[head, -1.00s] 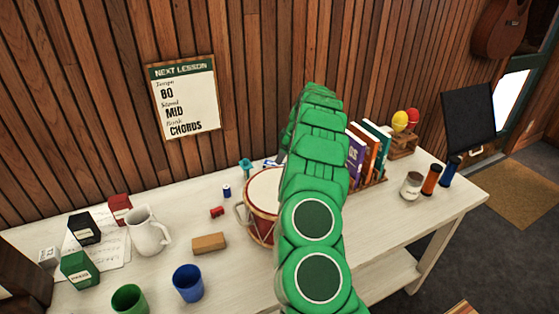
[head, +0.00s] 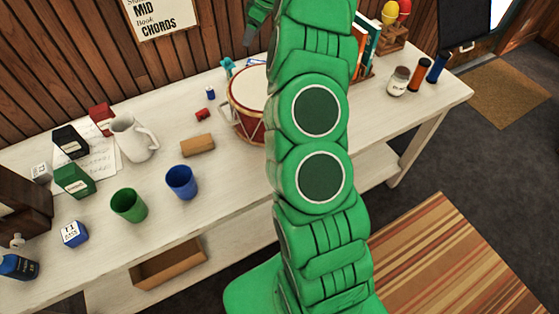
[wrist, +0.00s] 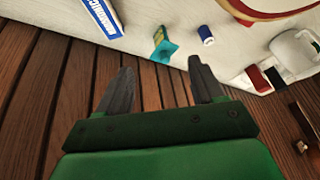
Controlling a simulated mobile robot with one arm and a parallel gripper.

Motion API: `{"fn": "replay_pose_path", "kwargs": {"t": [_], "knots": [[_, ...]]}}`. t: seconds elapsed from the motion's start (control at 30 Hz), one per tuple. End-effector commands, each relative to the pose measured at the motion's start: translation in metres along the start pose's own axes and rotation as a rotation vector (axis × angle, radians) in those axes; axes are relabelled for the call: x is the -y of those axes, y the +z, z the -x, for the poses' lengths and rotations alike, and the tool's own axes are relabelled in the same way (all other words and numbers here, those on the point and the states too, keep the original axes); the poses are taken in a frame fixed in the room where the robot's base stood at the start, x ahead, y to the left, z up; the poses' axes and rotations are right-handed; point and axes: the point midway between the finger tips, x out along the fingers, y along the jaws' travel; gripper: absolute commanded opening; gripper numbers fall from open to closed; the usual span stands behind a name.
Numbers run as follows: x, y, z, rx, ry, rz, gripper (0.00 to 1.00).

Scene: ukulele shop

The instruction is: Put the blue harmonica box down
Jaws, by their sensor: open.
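The blue harmonica box (wrist: 101,17), blue and white with lettering along it, lies on the white table at the top left of the wrist view, partly cut off by the frame edge.

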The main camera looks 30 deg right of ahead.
Motion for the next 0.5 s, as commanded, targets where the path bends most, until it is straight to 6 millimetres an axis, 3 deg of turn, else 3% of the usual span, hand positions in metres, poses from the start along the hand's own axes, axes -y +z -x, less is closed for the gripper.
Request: {"fn": "replay_pose_path", "kwargs": {"t": [0.23, 0.5], "knots": [[0.074, -0.027, 0.028, 0.02, -0.047, -0.047, 0.67], [0.155, -0.037, 0.052, 0.07, -0.087, -0.106, 0.67]]}}
